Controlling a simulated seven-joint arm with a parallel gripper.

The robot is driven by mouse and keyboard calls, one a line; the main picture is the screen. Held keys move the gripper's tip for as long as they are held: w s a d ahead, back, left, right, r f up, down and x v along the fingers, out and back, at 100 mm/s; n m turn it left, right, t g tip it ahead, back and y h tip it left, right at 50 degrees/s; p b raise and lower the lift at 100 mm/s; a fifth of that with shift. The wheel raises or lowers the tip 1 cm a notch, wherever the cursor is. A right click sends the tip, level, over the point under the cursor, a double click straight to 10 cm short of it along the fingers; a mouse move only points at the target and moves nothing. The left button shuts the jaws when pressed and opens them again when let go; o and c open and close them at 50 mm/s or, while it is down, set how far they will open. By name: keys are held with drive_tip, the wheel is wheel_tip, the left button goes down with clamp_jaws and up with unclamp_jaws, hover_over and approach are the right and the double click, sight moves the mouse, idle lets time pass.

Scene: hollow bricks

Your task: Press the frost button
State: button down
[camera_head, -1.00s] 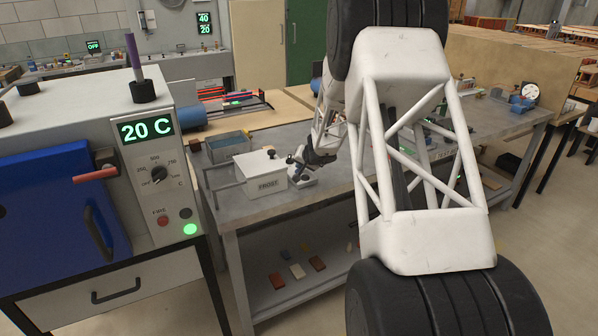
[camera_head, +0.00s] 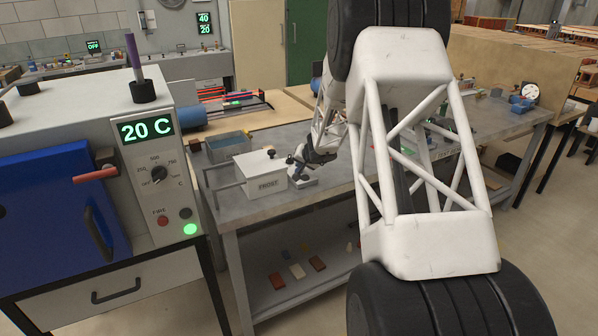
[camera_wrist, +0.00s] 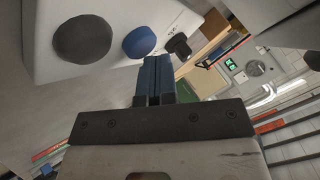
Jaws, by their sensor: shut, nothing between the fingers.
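The white box marked FROST (camera_head: 268,183) stands on the grey bench, with a small pale control block (camera_head: 304,181) to its right. In the wrist view, a white panel (camera_wrist: 112,70) carries a round blue button (camera_wrist: 139,42), a dark grey round button (camera_wrist: 82,39) to its left and a black knob (camera_wrist: 180,47) to its right. The label by the knob is too small to read. My gripper (camera_wrist: 153,60) is shut and empty, its blue fingertips close below the blue button. I cannot tell whether they touch it. In the head view my gripper (camera_head: 293,160) is above the control block.
A furnace with a 20 C display (camera_head: 147,130) and a green light stands at the left. A grey tray (camera_head: 229,146) lies behind the FROST box. Small bricks lie on the bench's lower shelf (camera_head: 296,270). The bench front right of the box is clear.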

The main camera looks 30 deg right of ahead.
drive_tip(key=shift+r, duration=3.05)
drive_tip(key=shift+s+a+r, duration=0.15)
drive_tip(key=shift+a+r, duration=0.15)
drive_tip(key=shift+a, duration=0.05)
drive_tip(key=s+a+r+n+g+y, duration=0.1)
drive_tip(key=s+a+r+n, duration=0.1)
drive_tip(key=s+a+r, duration=0.45)
drive_tip(key=s+a+r+n+g, duration=0.1)
drive_tip(key=s+a+r, duration=0.3)
drive_tip(key=s+a, duration=0.55)
drive_tip(key=s+a+r+n+g+y, duration=0.1)
drive_tip(key=s+a+r+n, duration=0.1)
drive_tip(key=s+a+r, duration=0.45)
drive_tip(key=s+a+n+g+h, duration=0.1)
drive_tip(key=s+a, duration=0.1)
drive_tip(key=s, duration=0.9)
drive_tip(key=s+a+f+g+h, duration=0.1)
drive_tip(key=s+a, duration=0.2)
drive_tip(key=s, duration=0.8)
drive_tip(key=s+a+f+n+g+h, duration=0.1)
drive_tip(key=s+a, duration=0.2)
drive_tip(key=s, duration=0.8)
drive_tip(key=shift+f+n+g, duration=0.25)
drive_tip(key=shift+n+g, duration=0.05)
